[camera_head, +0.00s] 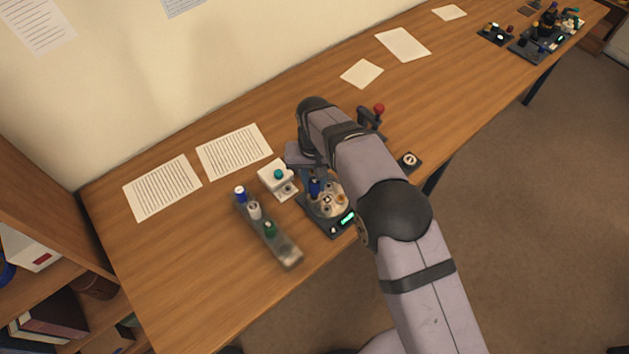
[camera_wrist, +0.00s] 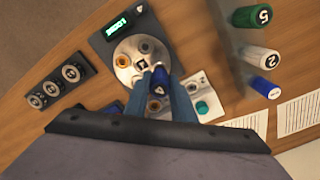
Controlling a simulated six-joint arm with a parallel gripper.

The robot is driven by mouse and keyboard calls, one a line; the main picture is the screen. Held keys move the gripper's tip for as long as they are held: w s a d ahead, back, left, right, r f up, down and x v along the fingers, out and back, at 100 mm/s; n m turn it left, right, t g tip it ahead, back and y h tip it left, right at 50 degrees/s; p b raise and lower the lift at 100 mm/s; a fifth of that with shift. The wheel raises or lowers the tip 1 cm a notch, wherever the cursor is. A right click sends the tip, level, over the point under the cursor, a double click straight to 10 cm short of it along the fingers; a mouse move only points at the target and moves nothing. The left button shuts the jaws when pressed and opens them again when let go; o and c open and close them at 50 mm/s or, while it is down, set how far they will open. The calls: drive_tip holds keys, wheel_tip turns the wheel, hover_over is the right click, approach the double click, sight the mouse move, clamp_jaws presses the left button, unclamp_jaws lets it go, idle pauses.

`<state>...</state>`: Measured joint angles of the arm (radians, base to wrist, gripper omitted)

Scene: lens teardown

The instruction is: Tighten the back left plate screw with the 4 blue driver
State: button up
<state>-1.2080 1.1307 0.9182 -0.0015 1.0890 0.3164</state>
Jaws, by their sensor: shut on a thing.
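The round metal plate (camera_head: 333,207) sits on a dark fixture, and it also shows in the wrist view (camera_wrist: 124,48). Screw heads and brass-coloured spots show on its face. My gripper (camera_wrist: 160,84) is shut on the blue driver (camera_wrist: 158,89), whose cap bears a 4. The driver stands at the plate's edge nearest the gripper, and its blue handle shows in the head view (camera_head: 315,188). The driver's tip and the screw beneath it are hidden, so contact cannot be told.
A rack (camera_head: 287,252) holds blue, white and green drivers. Beside the fixture is a white block with a teal button (camera_head: 278,174). The fixture's green display (camera_head: 347,218) is lit. A red-knobbed lever (camera_head: 378,109) and small dark block (camera_head: 410,160) stand nearby. Papers lie behind.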

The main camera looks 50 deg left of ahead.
idle(0.3)
drive_tip(key=m, duration=0.3)
drive_tip(key=shift+m, duration=0.3)
drive_tip(key=shift+m, duration=1.8)
drive_tip(key=shift+m, duration=1.8)
drive_tip(key=shift+a, duration=0.1)
